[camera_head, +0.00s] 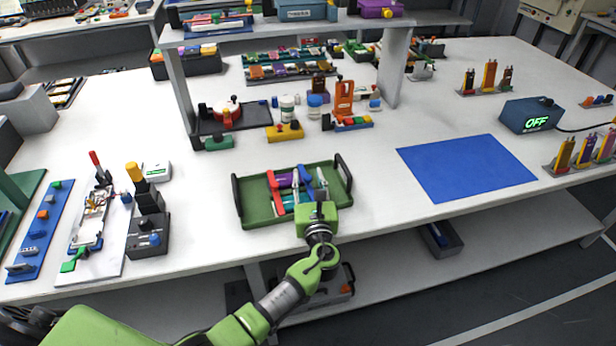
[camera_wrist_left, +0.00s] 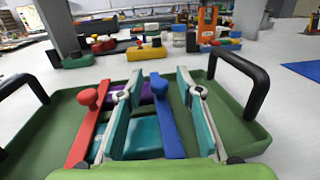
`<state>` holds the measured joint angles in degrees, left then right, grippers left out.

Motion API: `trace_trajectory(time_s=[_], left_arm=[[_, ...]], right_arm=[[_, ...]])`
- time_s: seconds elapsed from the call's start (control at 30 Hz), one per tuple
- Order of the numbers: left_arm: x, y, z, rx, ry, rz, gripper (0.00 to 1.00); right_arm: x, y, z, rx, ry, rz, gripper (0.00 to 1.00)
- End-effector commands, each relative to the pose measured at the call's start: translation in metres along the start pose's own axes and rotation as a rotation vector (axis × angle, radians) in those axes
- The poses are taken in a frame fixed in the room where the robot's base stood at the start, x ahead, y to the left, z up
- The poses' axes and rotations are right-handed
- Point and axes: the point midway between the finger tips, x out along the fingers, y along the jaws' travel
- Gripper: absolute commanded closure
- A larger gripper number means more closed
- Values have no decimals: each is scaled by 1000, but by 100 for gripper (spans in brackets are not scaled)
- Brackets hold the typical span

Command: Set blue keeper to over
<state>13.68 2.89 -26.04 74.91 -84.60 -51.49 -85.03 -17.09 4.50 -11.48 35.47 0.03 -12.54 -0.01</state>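A green tray (camera_head: 243,216) with two black handles sits near the table's front edge. Teal pieces (camera_wrist_left: 142,138) and a purple piece (camera_wrist_left: 147,98) show beneath or between the bars. My left gripper (camera_wrist_left: 156,90) is open over the tray, a finger on each side of the blue keeper. I cannot tell if they touch it. My right gripper is out of view.
A blue mat (camera_head: 466,168) lies clear to the right, with a box reading OFF (camera_head: 531,115) beyond it. A shelf post (camera_head: 393,66) stands behind. A black switch stand (camera_head: 149,222) is left of the tray. The tray's right handle (camera_wrist_left: 245,75) rises beside my fingers.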

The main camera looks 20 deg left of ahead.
Motion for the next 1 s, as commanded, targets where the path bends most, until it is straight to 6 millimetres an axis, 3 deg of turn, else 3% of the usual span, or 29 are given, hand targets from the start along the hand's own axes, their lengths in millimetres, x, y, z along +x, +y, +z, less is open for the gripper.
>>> trace_trajectory(time_s=[0.5,0.7,1.0], left_arm=[[-98,1,-1,-1,3,1,67],[-113,0,0,-1,1,1,67],[-114,0,0,-1,1,1,67]], right_arm=[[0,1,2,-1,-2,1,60],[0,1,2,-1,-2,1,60],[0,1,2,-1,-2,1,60]])
